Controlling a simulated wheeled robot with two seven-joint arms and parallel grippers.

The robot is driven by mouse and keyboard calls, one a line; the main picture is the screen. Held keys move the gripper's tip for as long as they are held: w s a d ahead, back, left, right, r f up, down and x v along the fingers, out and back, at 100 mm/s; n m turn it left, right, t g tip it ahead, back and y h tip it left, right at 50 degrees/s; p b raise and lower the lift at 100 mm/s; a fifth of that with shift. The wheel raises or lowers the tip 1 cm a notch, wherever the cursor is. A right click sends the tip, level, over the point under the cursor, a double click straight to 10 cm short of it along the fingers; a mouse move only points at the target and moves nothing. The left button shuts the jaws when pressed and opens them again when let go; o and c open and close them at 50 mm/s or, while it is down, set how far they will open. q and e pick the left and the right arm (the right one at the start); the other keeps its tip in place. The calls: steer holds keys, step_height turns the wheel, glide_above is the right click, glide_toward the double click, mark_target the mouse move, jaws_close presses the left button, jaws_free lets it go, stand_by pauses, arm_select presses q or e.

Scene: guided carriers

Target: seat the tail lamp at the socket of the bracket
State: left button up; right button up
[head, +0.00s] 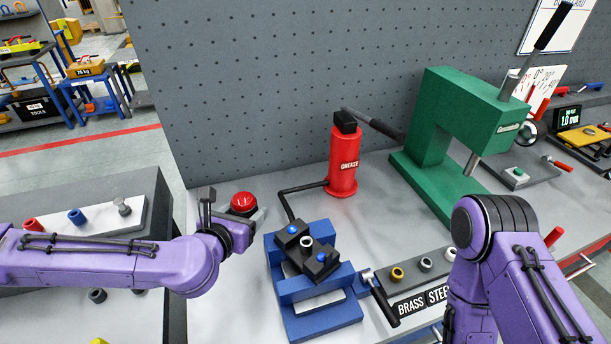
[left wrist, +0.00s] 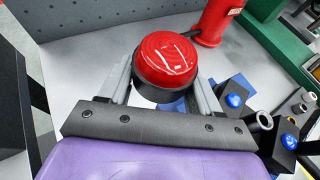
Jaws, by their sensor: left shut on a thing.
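The tail lamp (head: 244,202) is a round red dome on a black base. My left gripper (head: 250,216) is shut on it and holds it left of the bracket. In the left wrist view the lamp (left wrist: 167,62) sits between the two grey fingers, dome facing the camera. The bracket (head: 302,262) is black, with blue round studs and a pale ring between them. It sits on a blue fixture (head: 318,318). Part of the bracket shows at the right of the left wrist view (left wrist: 287,146). Which feature is the socket is unclear. My right gripper is out of sight.
A red grease canister (head: 343,163) stands behind the bracket and a green press (head: 450,125) stands back right. A block with rings and labels (head: 440,268) lies right of the fixture. A grey tray with pegs (head: 135,215) is at left, behind my left arm.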

arm_select(q)
steer(key=s+d+r+m+g+h+p, duration=0.2)
steer(key=s+d+r+m+h+p, duration=0.25)
steer(key=d+r, duration=0.35)
steer(key=m+g+h+p, duration=0.2)
steer(key=p, duration=0.1)
glide_above(304, 251)
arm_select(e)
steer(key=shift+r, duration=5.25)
arm_select(q)
steer(key=f+b, duration=0.1)
steer(key=f, duration=0.1)
steer(key=f+b, duration=0.1)
steer(key=b, duration=0.1)
steer(key=w+f+b, duration=0.1)
steer(key=f+b, duration=0.1)
steer(key=shift+f, duration=0.35)
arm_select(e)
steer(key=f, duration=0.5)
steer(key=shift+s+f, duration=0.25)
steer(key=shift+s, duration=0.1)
arm_select(q)
steer(key=shift+s+r, duration=0.1)
steer(key=shift+b, duration=0.45)
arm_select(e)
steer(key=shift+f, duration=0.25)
